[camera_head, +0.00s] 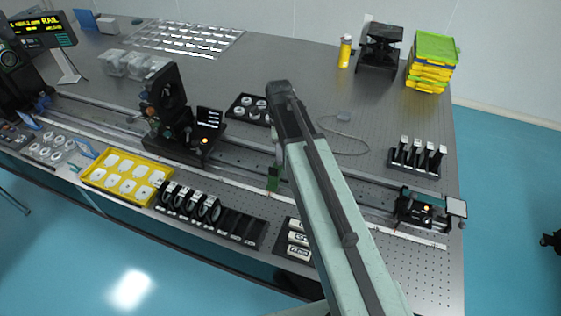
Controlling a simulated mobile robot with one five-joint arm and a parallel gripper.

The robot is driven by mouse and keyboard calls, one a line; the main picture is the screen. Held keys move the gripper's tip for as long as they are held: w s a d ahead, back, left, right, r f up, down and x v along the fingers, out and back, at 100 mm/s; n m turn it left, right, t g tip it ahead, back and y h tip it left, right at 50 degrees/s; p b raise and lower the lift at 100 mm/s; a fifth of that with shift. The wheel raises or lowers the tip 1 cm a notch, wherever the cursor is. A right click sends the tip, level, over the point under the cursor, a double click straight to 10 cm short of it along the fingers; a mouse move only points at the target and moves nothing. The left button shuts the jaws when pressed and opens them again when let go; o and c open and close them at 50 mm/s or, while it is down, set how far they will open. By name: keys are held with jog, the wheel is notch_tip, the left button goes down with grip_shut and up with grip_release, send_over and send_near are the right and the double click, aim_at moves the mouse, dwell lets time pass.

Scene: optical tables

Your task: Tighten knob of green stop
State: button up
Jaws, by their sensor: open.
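The green stop (273,179) is a small dark-green piece on the long rail near the middle of the table. Its knob is too small to make out. My arm reaches up from the bottom of the picture and bends at a dark joint above the rail. My gripper (278,156) hangs below that joint, just above the green stop in the picture. It is open and mostly hidden by my arm. I cannot tell whether it touches the stop.
A dark optical mount (177,120) stands on the rail to the left, and a smaller device (425,211) sits at its right end. A yellow tray (126,174) and a black holder with lenses (210,213) lie in front.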

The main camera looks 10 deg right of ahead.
notch_tip(320, 180, down, 5)
jog(key=b, duration=0.4)
jog(key=shift+f, duration=0.15)
grip_shut()
jog(key=shift+d, duration=0.25)
jog(key=shift+a, duration=0.15)
